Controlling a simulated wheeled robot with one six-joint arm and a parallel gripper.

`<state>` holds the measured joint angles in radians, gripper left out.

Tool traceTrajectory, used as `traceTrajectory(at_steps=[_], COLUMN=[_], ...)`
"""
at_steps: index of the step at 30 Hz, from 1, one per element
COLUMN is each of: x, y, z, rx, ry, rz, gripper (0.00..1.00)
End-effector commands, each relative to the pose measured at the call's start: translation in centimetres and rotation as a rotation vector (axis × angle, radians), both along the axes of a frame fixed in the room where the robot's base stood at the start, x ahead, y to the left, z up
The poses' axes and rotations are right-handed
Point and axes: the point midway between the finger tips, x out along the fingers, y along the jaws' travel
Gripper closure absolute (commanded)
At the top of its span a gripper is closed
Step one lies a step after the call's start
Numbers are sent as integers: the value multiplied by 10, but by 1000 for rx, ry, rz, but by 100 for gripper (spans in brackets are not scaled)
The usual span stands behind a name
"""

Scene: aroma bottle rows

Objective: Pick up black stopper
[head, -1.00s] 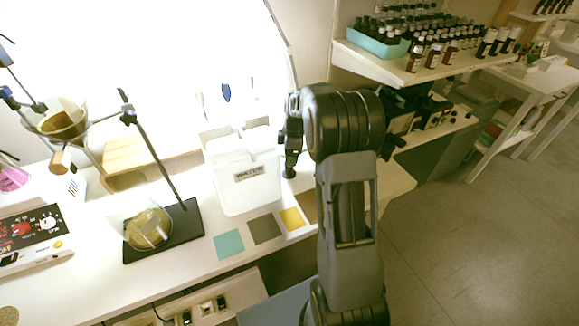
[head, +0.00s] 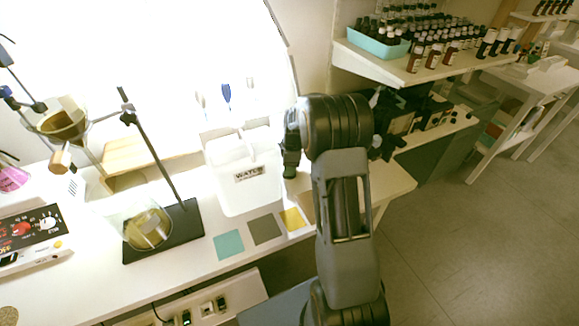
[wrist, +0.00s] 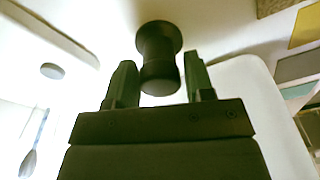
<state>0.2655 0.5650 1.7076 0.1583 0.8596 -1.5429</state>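The black stopper (wrist: 158,50) shows in the wrist view as a dark spool-like piece with a wide flange, against a white surface. My gripper (wrist: 160,65) is open, one finger on each side of the stopper's near end. A pale gap shows between each finger and the stopper, so no grip shows. In the head view my gripper end (head: 291,162) is low beside the white water container (head: 250,195), and the stopper cannot be made out there.
Teal, brown and yellow squares (head: 229,244) lie on the white bench. A stand with a glass beaker (head: 150,228) is to the left. A shelf with a blue tray (head: 378,45) and dark bottles is at upper right.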

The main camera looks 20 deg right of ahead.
Motion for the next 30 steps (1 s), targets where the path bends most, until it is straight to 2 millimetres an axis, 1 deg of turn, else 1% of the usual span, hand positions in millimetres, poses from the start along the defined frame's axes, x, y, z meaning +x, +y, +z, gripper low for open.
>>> traceTrajectory(at_steps=[1, 8, 15, 19, 23, 26, 30], x=[0, 0, 0, 1, 1, 1, 1], y=[0, 0, 0, 0, 0, 0, 0], z=[0, 0, 1, 6, 19, 35, 64], rx=[0, 0, 0, -1, 0, -1, -1], ry=[0, 0, -1, -3, -3, -4, -5], rz=[0, 0, 0, 0, 0, 0, 0], gripper=[57, 79, 79, 79, 79, 79, 79])
